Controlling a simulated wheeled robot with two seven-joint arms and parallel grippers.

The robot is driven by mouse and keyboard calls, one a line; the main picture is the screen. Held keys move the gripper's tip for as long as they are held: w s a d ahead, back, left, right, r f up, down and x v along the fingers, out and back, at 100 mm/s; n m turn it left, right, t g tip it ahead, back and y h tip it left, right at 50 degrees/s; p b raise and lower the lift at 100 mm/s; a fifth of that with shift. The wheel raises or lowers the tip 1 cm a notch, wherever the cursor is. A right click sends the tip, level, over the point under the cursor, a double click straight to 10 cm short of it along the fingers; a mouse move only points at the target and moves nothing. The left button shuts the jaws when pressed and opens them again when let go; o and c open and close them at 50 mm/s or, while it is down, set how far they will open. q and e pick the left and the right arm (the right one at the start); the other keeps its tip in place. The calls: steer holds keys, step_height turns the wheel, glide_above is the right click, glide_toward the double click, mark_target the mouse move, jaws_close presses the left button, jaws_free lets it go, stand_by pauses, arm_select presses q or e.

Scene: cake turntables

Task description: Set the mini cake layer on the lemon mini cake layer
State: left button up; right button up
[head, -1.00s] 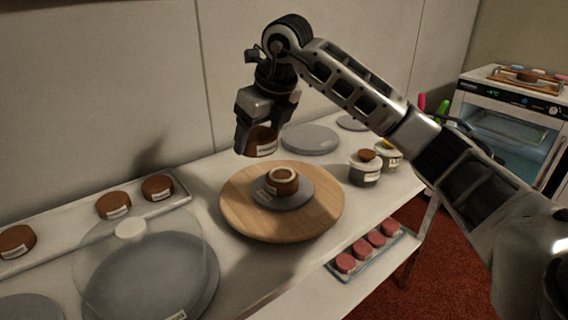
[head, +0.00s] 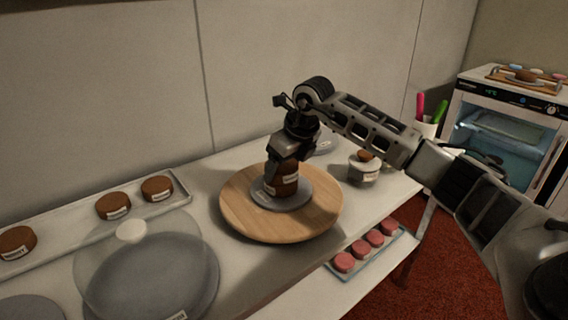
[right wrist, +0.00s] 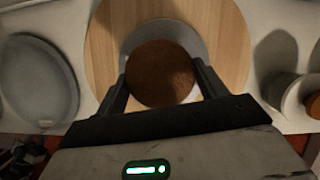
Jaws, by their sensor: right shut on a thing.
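My right gripper (head: 285,166) is shut on a brown mini cake layer (head: 288,171), over the middle of the wooden turntable. In the right wrist view the fingers (right wrist: 161,90) flank the round brown top of the held layer (right wrist: 160,72). The lemon mini cake layer (head: 281,189) is directly below it on the grey plate (head: 296,199), mostly hidden by the gripper and the held layer. The two layers look stacked or nearly touching; I cannot tell if they touch. My left gripper is not in view.
The wooden turntable (head: 250,222) stands on the white counter. At left are a clear dome (head: 100,245) and a tray with several brown layers (head: 113,206). Pink cakes (head: 360,248) sit on a lower shelf.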

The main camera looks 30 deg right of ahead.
steer(key=shift+f, duration=0.15)
steer(key=o, duration=1)
steer(key=shift+c, duration=0.2)
steer(key=shift+r, duration=0.25)
steer(key=a+v, duration=0.1)
steer(key=v, duration=1)
steer(key=shift+s+d+r, duration=0.3)
steer(key=shift+d+r, duration=0.1)
steer(key=shift+d, duration=0.1)
steer(key=shift+f, duration=0.1)
